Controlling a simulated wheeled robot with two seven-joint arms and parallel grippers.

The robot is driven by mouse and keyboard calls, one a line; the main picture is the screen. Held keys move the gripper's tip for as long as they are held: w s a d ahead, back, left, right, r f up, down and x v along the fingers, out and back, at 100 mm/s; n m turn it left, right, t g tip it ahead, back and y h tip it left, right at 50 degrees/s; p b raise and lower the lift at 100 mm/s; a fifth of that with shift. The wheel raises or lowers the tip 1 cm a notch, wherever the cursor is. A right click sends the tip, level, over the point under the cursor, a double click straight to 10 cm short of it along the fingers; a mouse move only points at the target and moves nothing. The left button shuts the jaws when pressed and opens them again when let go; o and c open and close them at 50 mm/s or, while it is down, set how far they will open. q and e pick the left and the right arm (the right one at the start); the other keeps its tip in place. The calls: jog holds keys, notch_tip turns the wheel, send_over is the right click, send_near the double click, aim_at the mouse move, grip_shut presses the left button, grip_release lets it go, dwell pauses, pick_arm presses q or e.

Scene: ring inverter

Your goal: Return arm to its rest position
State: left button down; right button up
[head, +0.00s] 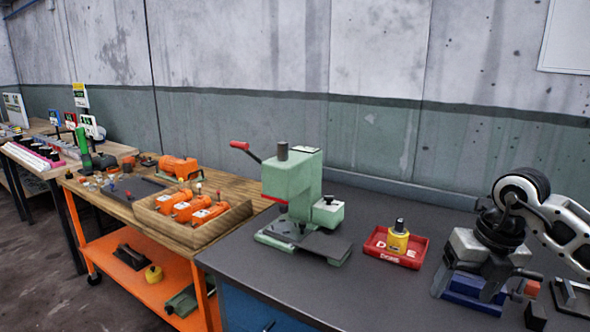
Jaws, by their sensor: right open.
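My right arm (570,235) comes in from the right edge, with a white link and black round joints. It bends down at the black wrist to my right gripper (464,292), which has a wide grey body. The gripper is open and sits low over a blue item (472,286) on the dark bench, partly hidden by the gripper. I cannot tell whether the fingers touch it. My left gripper is out of view.
A green press (290,185) with a red-knobbed lever stands left of my gripper. Between them is a red tray (378,252) with a yellow cylinder (398,238). Small dark blocks (570,294) lie at the right. The dark bench (330,285) is clear in front.

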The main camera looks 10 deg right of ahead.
jog(key=s+a+f+m+t+y, duration=0.1)
jog(key=a+m+t+y, duration=0.2)
jog(key=a+y, duration=0.75)
jog(key=s+a+f+m+t+y, duration=0.1)
jog(key=s+a+m+t+y, duration=0.35)
jog(key=a, duration=1.15)
jog(key=w+d+f+m+t+h, duration=0.3)
jog(key=d+f+m+t+h, duration=0.35)
jog(key=m, duration=0.75)
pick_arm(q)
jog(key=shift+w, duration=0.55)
pick_arm(e)
jog(key=s+f+m+g+h, duration=0.2)
jog(key=s+f, duration=0.4)
jog(key=f, duration=0.3)
jog(key=s+f+m+g+h, duration=0.3)
jog(key=s+f+m+h, duration=0.1)
jog(key=s+f+m, duration=0.2)
notch_tip(320, 180, down, 3)
jog(key=shift+d+r+m+g+h, duration=0.15)
jog(key=shift+m+g+h, duration=0.2)
jog(key=shift+m, duration=0.4)
